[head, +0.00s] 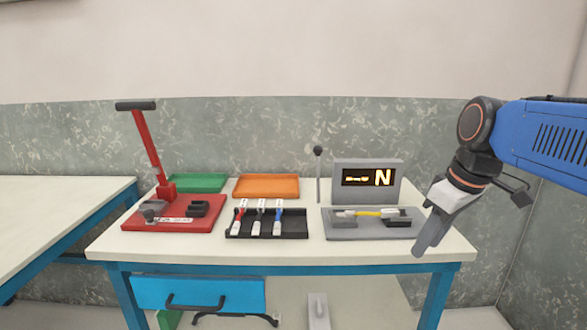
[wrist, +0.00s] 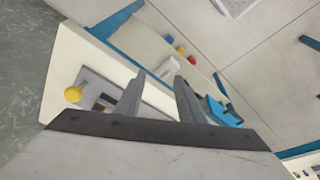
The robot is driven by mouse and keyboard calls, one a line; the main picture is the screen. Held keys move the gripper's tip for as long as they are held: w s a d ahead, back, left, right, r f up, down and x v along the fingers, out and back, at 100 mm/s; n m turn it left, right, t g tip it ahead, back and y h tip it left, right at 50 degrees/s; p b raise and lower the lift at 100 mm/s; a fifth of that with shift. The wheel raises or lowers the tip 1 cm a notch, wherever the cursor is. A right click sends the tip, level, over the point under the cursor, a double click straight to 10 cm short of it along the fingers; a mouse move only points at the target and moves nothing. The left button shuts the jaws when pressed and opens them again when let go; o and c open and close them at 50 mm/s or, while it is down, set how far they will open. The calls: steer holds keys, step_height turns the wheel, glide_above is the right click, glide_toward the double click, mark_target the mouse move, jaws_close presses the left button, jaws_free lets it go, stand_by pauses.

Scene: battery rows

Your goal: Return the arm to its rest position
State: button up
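My gripper (head: 430,238) hangs at the right of the head view, in front of the table's right end and pointing down. In the wrist view its two fingers (wrist: 160,78) are apart, with nothing visible held between them. My blue arm reaches in from the right edge. The grey tester base (head: 345,231) is left of the gripper and apart from it, with a yellow-bodied piece (head: 368,213) lying across it. The tester's display box (head: 340,193) shows a lit "N".
A black tray (head: 290,232) holds red, white and blue-marked pieces. A red lever press (head: 133,218), a green tray (head: 197,182) and an orange tray (head: 266,185) stand on the white table (head: 190,249). A thin dark-knobbed lever (head: 318,152) rises beside the display. Another table (head: 45,220) is left.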

steer(key=s+d+f+m+t+h, duration=0.1)
steer(key=s+f+m, duration=0.5)
steer(key=s+f, duration=0.6)
step_height(320, 180, down, 2)
steer(key=shift+s+d+f+m+t+h, duration=0.1)
steer(key=shift+s+d+m+t+h, duration=0.15)
steer(key=shift+t, duration=0.25)
stand_by(0.4)
